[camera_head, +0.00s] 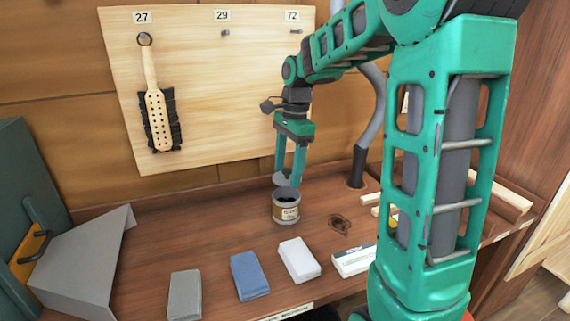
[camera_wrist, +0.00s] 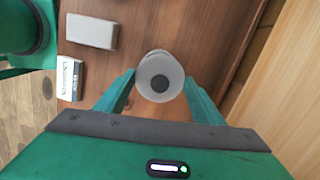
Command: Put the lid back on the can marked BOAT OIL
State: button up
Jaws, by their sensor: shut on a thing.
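The can (camera_head: 286,212), grey with a tan label, stands upright on the wooden bench. Its mouth is open and dark inside; the label is too small to read surely. My gripper (camera_head: 287,180) points down just above the can, shut on the lid (camera_head: 281,179), a thin grey disc. The lid is at the fingertips, apart from the can and a little above its rim on the left.
Grey (camera_head: 185,294), blue (camera_head: 249,276) and white (camera_head: 299,259) blocks lie in front of the can, with a labelled white box (camera_head: 353,261) to their right. A brush (camera_head: 157,110) hangs on the back board (camera_head: 210,110). A grey pipe (camera_head: 366,130) rises behind right.

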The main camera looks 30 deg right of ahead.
aim_at(287, 179)
jog(key=shift+a+f, duration=0.1)
jog(key=shift+f, duration=2)
jog(key=shift+s+f, duration=0.1)
jog(key=shift+f, duration=0.05)
dwell(0.8)
jog(key=o, duration=1.5)
jog(key=shift+r, duration=3.55)
grip_shut()
